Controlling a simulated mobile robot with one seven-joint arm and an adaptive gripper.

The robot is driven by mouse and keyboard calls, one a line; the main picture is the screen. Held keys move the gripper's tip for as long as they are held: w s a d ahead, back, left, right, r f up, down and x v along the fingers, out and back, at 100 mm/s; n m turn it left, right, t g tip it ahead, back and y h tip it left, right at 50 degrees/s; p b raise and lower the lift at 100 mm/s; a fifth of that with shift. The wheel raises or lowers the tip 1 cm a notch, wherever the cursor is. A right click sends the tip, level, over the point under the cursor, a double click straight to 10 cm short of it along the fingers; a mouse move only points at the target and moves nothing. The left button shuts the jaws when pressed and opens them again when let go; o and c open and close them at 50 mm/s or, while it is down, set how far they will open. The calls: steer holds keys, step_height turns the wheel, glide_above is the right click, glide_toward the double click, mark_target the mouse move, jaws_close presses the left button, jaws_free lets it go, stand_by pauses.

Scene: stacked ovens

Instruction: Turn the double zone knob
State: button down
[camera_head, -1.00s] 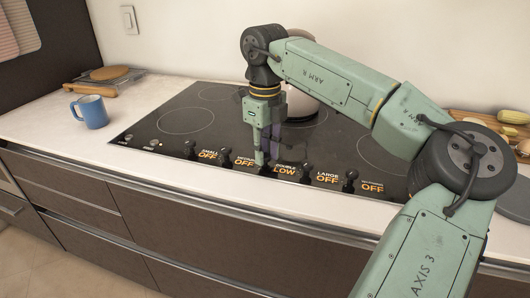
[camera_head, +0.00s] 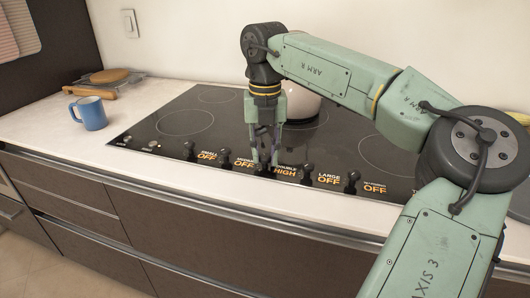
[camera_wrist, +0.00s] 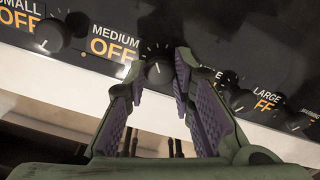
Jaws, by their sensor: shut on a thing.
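The double zone knob (camera_wrist: 158,73) is a dark round knob on the front strip of the black cooktop (camera_head: 185,118). In the wrist view it sits between the two purple-padded fingers of my gripper (camera_wrist: 160,66). My gripper (camera_head: 265,158) points down at the knob and is shut on it. The display beside the knob (camera_head: 285,171) reads HIGH in orange under DOUBLE. In the wrist view a finger partly hides that label. In the head view the fingers mostly cover the knob.
The medium knob (camera_head: 225,158) and large knob (camera_head: 306,173) stand close on either side, both labelled OFF. A pale pot (camera_head: 303,102) stands behind my gripper. A blue mug (camera_head: 91,113) and a wooden board (camera_head: 95,91) are on the left counter.

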mark_target(265, 156)
steer(key=shift+w+m, duration=0.1)
steer(key=shift+m, duration=0.5)
steer(key=c, duration=1.3)
jaws_free()
steer(key=shift+c, duration=0.2)
steer(key=shift+r, duration=0.1)
step_height(265, 156, up, 12)
